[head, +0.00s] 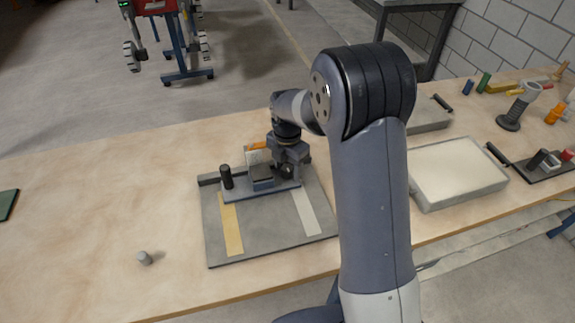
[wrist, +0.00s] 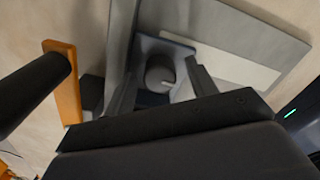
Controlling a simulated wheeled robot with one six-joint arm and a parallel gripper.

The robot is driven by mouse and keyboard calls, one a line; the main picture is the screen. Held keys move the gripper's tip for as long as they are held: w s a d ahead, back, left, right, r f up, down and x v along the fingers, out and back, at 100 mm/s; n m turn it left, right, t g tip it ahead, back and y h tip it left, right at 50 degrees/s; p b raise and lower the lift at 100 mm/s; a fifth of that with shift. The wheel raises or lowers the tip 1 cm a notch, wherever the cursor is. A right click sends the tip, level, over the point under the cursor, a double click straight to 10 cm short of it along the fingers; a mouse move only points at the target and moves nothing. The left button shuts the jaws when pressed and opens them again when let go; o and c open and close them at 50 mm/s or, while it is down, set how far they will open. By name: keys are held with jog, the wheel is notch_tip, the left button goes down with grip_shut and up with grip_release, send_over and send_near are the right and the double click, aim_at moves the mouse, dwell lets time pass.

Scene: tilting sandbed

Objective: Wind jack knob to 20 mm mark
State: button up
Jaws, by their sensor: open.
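The jack stands on a grey base plate (head: 235,243), with a blue-grey body (head: 262,188) and an upright black post (head: 226,178) at its left. My gripper (head: 286,172) is over the right end of the jack. In the wrist view, a dark round knob (wrist: 160,73) with a pale pointer line lies between the two fingers of my open gripper (wrist: 162,85). I cannot tell whether the fingers touch it. An orange piece (head: 257,146) sits behind the jack and shows in the wrist view (wrist: 66,82). The scale marks are not readable.
A shallow tray of pale sand (head: 455,170) is right of my arm. A small grey cylinder (head: 145,258) stands at the front left of the wooden table (head: 90,210). Tools and coloured blocks lie at the far right. The table's left side is mostly clear.

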jog(key=shift+c, duration=0.2)
jog(key=c, duration=0.9)
jog(key=shift+c, duration=0.2)
